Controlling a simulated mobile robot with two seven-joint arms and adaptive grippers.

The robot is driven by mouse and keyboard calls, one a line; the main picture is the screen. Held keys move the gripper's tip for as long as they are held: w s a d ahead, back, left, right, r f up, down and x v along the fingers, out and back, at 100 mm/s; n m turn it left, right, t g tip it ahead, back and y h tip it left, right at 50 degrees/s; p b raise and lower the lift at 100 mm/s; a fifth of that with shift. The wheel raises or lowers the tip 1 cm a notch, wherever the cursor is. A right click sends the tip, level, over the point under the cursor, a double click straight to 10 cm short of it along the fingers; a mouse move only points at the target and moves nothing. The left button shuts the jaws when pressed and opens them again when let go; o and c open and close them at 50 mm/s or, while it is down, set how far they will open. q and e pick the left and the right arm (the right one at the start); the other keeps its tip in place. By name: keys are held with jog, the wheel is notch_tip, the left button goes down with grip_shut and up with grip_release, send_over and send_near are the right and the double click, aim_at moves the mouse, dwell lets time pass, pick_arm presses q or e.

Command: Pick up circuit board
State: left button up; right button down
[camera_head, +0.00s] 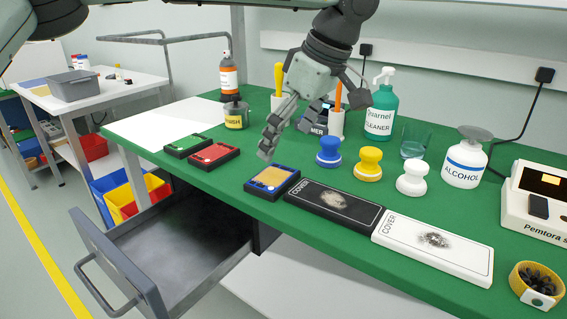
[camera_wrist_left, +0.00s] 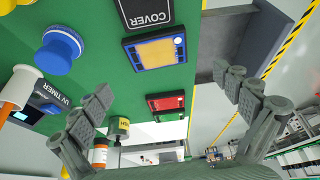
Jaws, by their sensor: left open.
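A gold-coloured circuit board (camera_head: 271,177) lies in a blue-edged black holder (camera_head: 289,187) at the front edge of the green table. It also shows in the left wrist view (camera_wrist_left: 155,53), near the top middle. My left gripper (camera_head: 287,137) is open and empty above the table, behind and a little above the board, not touching it. In the left wrist view its two fingers (camera_wrist_left: 166,84) stand wide apart, with the board beyond the gap between them. My right gripper is not in view.
A red holder (camera_head: 213,155) and a green holder (camera_head: 187,145) sit left of the board. A black COVER box (camera_head: 330,206) lies close on its right, then a white one (camera_head: 433,246). Blue, yellow and white knobs stand behind. An open drawer (camera_head: 160,262) juts out below.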

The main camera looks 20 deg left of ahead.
aim_at(274, 177)
pick_arm(q)
jog(key=shift+w+a+f, duration=0.1)
jog(key=shift+w+f, duration=0.05)
jog(key=shift+f, duration=0.1)
jog(key=x, duration=0.4)
jog(key=p+x, duration=0.1)
jog(key=x, duration=0.2)
jog(key=shift+d+f, duration=0.15)
jog(key=shift+d, duration=0.15)
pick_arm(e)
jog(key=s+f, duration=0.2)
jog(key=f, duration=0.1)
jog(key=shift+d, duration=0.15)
pick_arm(q)
jog(key=c, duration=1.4)
